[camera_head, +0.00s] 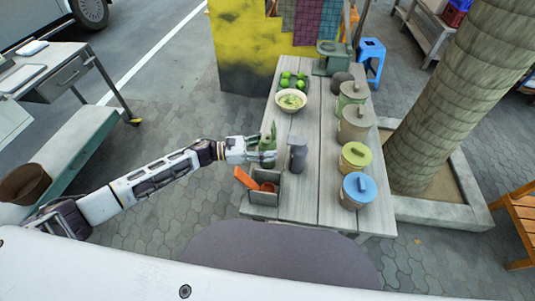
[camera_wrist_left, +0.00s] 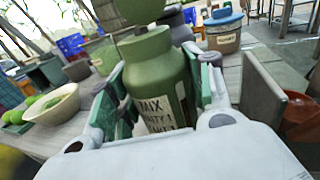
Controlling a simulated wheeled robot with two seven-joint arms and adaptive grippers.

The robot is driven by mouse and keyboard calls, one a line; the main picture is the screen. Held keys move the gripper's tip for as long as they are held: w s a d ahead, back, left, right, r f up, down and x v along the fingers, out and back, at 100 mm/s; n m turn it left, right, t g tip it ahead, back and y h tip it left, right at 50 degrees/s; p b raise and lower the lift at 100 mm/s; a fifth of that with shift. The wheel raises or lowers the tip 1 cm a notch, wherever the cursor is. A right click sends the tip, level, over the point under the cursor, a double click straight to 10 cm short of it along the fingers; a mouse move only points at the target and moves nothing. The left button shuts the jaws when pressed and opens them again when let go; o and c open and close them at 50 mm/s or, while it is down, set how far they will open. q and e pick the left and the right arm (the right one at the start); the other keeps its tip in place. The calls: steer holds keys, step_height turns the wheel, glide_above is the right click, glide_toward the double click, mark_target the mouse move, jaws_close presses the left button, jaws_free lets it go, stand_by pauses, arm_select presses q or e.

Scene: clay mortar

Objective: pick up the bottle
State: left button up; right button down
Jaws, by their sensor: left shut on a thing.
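A green bottle (camera_head: 269,133) with a pale label stands upright near the left edge of the wooden table (camera_head: 325,195). My left gripper (camera_head: 264,150) reaches it from the left and is shut on it. In the left wrist view the bottle (camera_wrist_left: 158,75) sits between the two fingers (camera_wrist_left: 160,95), its label facing the camera and partly hidden low down. Whether its base touches the table cannot be told. My right gripper is in neither view.
A grey bottle-like object (camera_head: 298,155) stands close right of the bottle. A grey box (camera_head: 262,197) with orange items is nearer. A bowl (camera_head: 291,101) and a tray of green fruit (camera_head: 290,82) lie farther back. Several lidded pots, including a blue-lidded one (camera_head: 359,190), line the right side.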

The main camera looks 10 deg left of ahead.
arm_select(q)
steer(key=shift+c, duration=0.8)
steer(key=shift+r, duration=0.2)
steer(key=shift+r, duration=4.85)
